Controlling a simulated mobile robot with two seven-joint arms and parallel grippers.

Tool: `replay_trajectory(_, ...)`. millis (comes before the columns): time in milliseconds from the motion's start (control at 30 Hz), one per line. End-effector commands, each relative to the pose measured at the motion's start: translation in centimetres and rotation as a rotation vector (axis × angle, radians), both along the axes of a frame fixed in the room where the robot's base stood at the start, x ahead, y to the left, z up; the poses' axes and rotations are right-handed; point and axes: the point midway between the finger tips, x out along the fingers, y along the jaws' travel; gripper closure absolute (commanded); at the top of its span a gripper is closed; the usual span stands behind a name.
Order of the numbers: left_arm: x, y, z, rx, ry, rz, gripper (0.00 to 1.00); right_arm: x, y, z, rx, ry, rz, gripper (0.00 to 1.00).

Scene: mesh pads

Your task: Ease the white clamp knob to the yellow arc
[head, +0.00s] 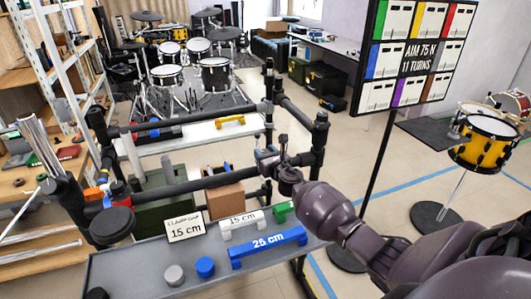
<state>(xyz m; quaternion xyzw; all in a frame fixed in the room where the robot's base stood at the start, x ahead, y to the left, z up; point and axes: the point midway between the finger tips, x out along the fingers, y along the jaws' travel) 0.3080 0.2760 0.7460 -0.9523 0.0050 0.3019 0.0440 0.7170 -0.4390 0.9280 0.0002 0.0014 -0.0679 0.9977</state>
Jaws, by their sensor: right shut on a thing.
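My right gripper (268,157) is shut at the black tube rack, beside the upright post at centre right. Its fingers close around a small part at the end of a tube, where the white clamp knob would be. The knob is mostly hidden by the fingers and too small to make out. I cannot make out the yellow arc at this size. The black tube rack (207,183) has a round black pad (111,225) at its front left. My left gripper is not in view.
A grey bench (130,268) in front holds a blue 25 cm bar (268,246), a white 15 cm bar (242,225), a 15 cm card (186,227) and round grey and blue pieces. A sign (418,50) reads "AIM 75 N 11 TURNS". Its black pole stands right of the rack.

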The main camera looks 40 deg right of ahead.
Motion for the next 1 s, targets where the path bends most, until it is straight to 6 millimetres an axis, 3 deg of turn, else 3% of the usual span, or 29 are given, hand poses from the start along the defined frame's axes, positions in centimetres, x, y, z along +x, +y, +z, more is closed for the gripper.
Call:
replay_trajectory(133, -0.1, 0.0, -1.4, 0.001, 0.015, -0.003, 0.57, 0.0, -0.1, -0.6, -0.004, 0.005, 0.119, 0.80)
replay_trajectory(400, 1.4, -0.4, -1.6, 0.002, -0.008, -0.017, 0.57, 0.0, -0.1, -0.7, -0.001, 0.005, 0.278, 0.80)
replay_trajectory(1000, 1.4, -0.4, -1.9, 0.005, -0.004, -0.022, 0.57, 0.0, 0.1, 0.0, 0.001, -0.002, 0.364, 0.80)
